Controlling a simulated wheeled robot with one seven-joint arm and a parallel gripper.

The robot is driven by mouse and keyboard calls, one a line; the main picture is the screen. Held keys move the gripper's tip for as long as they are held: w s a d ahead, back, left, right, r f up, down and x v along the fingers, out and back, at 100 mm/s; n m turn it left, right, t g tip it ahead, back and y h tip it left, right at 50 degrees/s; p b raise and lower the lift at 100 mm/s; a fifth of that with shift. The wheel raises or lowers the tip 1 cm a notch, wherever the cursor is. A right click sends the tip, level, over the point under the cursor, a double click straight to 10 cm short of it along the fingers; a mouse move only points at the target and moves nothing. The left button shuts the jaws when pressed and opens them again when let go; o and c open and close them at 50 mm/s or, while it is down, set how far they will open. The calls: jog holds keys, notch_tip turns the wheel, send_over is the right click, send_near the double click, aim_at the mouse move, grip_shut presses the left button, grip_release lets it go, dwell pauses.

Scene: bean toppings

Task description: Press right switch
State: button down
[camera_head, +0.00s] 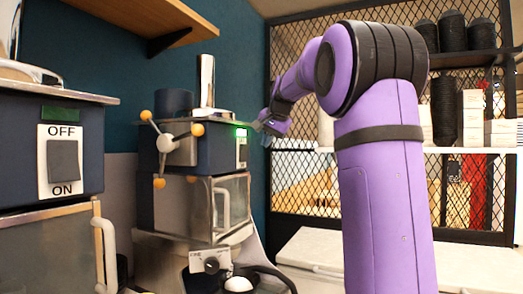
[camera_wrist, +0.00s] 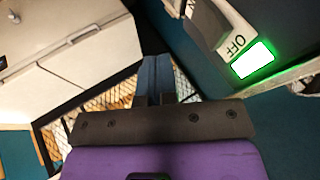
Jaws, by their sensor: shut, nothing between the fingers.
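The right switch is a dark grey rocker (camera_wrist: 207,22) on a white plate marked OFF in the wrist view. Beside it a green indicator (camera_wrist: 252,60) glows brightly. In the head view the lit indicator (camera_head: 241,132) is on the right machine (camera_head: 183,208), with the white switch plate (camera_head: 242,152) below it, small and seen at an angle. My gripper (camera_wrist: 156,70) is shut and empty. In the wrist view its fingertips are left of the switch plate and apart from it in the picture. In the head view my gripper (camera_head: 266,135) is just right of the lit indicator.
A left machine (camera_head: 20,140) has its own rocker switch (camera_head: 64,162) marked OFF and ON, with a dark indicator (camera_head: 60,113) above. Orange-knobbed handles (camera_head: 164,143) stick out of the right machine. Behind my arm are a mesh partition (camera_head: 290,60) and a white counter (camera_head: 330,250).

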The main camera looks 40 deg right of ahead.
jog(key=shift+s+f+v, duration=0.1)
jog(key=shift+s+v, duration=0.1)
jog(key=shift+v, duration=0.8)
jog(key=shift+s+f+v, duration=0.15)
jog(key=shift+v, duration=0.9)
